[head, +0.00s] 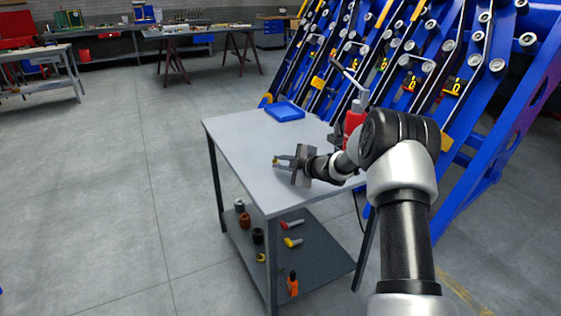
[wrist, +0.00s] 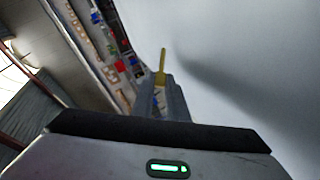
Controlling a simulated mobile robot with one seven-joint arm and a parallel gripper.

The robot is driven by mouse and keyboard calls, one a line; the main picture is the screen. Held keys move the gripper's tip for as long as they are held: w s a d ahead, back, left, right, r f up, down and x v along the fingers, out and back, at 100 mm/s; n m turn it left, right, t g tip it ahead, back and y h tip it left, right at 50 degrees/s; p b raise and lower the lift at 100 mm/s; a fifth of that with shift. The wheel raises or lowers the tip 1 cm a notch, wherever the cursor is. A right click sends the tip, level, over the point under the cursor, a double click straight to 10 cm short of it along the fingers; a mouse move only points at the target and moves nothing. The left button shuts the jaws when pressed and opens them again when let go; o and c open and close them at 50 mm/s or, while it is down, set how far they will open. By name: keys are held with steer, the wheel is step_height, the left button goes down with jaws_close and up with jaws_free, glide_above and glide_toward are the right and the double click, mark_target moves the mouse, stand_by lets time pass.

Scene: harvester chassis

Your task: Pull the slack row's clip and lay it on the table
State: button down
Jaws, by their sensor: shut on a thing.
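My gripper (head: 283,161) is over the table (head: 235,135), near its left-front part. It is shut on a thin yellow piece, which looks like the clip (wrist: 163,55). The clip sticks out beyond the fingertips in the wrist view. In the head view only a small yellowish bit of it shows at the fingertips. The pale table top fills the right of the wrist view, close to the fingers. I cannot tell whether the clip touches it.
A blue tray (head: 285,111) lies at the table's back edge. A red tool (head: 354,118) stands at its right side, partly behind my arm. The lower shelf (head: 320,255) holds several small items. The blue chassis (head: 510,130) with rollers and yellow pieces rises at the right. The table's left part is clear.

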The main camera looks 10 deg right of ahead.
steer(key=shift+f, duration=0.2)
steer(key=c, duration=1.7)
jaws_free()
steer(key=shift+o, duration=0.2)
steer(key=p+v, duration=0.3)
steer(key=v, duration=1.4)
steer(key=shift+s, duration=0.2)
steer(key=shift+r, duration=0.1)
